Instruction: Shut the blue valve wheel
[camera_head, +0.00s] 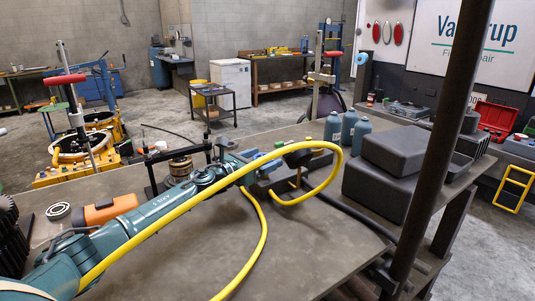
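A teal arm with a yellow hose comes in from the lower left and reaches over the workbench. Its far end, where my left gripper (226,154) seems to be, is small and dark beside a blue-grey piece (264,161); I cannot tell whether its fingers are open or shut. I cannot make out a blue valve wheel for certain. A small blue round shape (361,59) shows far back near the right wall, too small to identify. My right gripper is not in view.
The workbench (300,255) carries an orange tool (108,208), a bearing ring (58,211), blue-grey bottles (348,127) and dark cases (385,185). A dark post (444,130) stands at the right. The yellow hose (262,235) loops across the bench. The front middle of the bench is mostly bare.

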